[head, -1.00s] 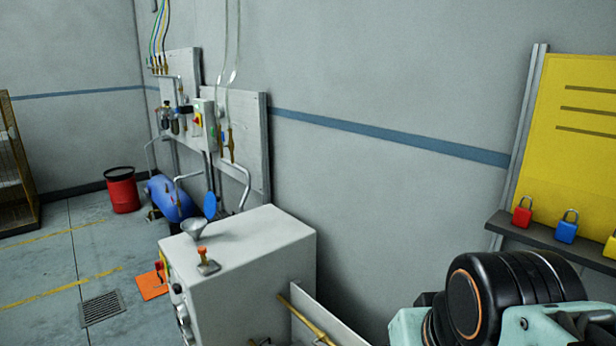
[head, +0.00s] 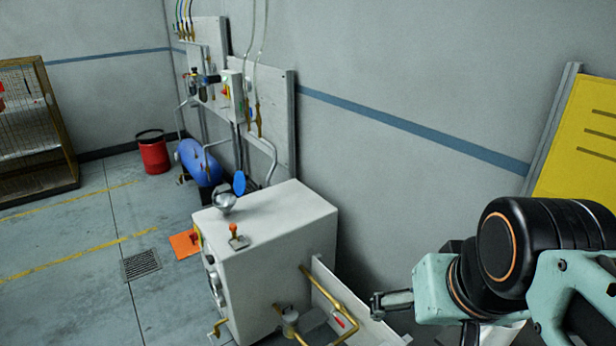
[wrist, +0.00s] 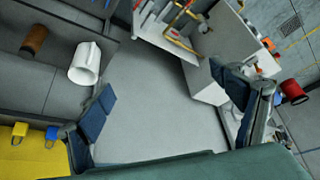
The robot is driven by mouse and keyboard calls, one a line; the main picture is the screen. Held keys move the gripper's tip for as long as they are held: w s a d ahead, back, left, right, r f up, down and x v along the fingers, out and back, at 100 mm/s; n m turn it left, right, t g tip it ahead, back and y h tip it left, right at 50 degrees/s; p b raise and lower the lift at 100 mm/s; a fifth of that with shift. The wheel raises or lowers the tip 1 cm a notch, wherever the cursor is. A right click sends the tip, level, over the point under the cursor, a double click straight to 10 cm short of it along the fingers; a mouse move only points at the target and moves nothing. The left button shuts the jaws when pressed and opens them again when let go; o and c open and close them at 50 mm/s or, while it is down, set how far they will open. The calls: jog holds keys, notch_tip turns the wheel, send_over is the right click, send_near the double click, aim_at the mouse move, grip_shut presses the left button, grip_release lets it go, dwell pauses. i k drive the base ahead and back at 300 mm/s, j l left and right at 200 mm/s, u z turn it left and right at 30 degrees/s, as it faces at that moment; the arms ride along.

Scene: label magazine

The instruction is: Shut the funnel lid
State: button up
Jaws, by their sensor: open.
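The grey metal funnel (head: 224,204) stands on the far left part of the top of a pale cabinet (head: 285,212). A round blue disc (head: 239,183), which looks like its lid, stands raised at the funnel's back right edge, leaving the mouth uncovered. The hinge is too small to make out. My gripper (head: 390,302) is at the lower right of the head view, well apart from the funnel and to the right of the cabinet. In the wrist view my gripper (wrist: 165,103) has its two dark fingers spread wide with nothing between them.
An orange-topped knob (head: 234,232) stands on the cabinet in front of the funnel. Brass pipes (head: 335,290) and a low pale panel flank the cabinet's right side. A wall panel with pipes rises behind. A white mug-like cup (wrist: 84,63) lies near my gripper's left in the wrist view.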

aim_at(240, 180)
jog(key=u, duration=1.05)
jog(key=j+u, duration=0.15)
jog(key=j, duration=0.2)
jog(key=i+j+u, duration=0.15)
jog(key=j, duration=0.2)
jog(key=i+j+u, duration=0.1)
jog(key=j, duration=0.25)
jog(key=i+j+u, duration=0.1)
jog(key=i+j, duration=0.2)
jog(key=i+j+u, duration=0.1)
jog(key=i+j, duration=0.2)
jog(key=i, duration=0.15)
jog(key=i+j+u, duration=0.1)
jog(key=i+j, duration=0.15)
jog(key=i, duration=0.2)
jog(key=i+z, duration=0.2)
jog(key=i, duration=0.6)
jog(key=i+z, duration=0.15)
jog(key=i, duration=0.6)
jog(key=i+j+z, duration=0.2)
jog(key=i, duration=0.55)
jog(key=i+z, duration=0.4)
jog(key=i+j+z, duration=0.1)
jog(key=i+z, duration=0.35)
jog(key=i, duration=0.05)
